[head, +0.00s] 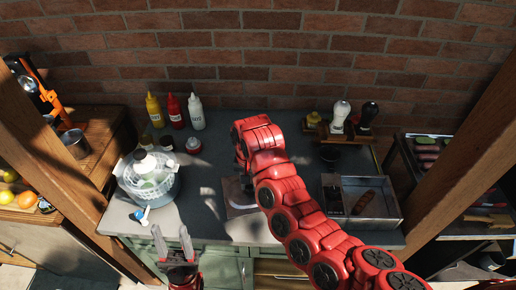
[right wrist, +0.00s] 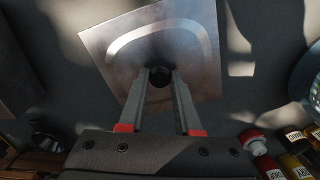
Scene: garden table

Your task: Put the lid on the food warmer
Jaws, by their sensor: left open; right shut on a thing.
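The lid is a square grey metal plate with a black knob. In the right wrist view the lid (right wrist: 203,75) fills the upper middle, and my right gripper (right wrist: 161,77) is shut on its knob. In the head view part of the lid (head: 236,208) shows left of my red right arm, which hides that gripper. I cannot tell whether the lid touches the table. The food warmer (head: 384,218) is an open metal box at the table's right, with a sausage in its right part and a dark left part. My left gripper (head: 173,246) is open and empty at the table's front edge.
A salad spinner (head: 150,182) and a blue-handled utensil (head: 143,215) are at the table's left. Sauce bottles (head: 175,110) stand at the back left. A wooden rack with shakers (head: 338,122) stands behind the warmer. The middle of the grey tabletop (head: 225,150) is clear.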

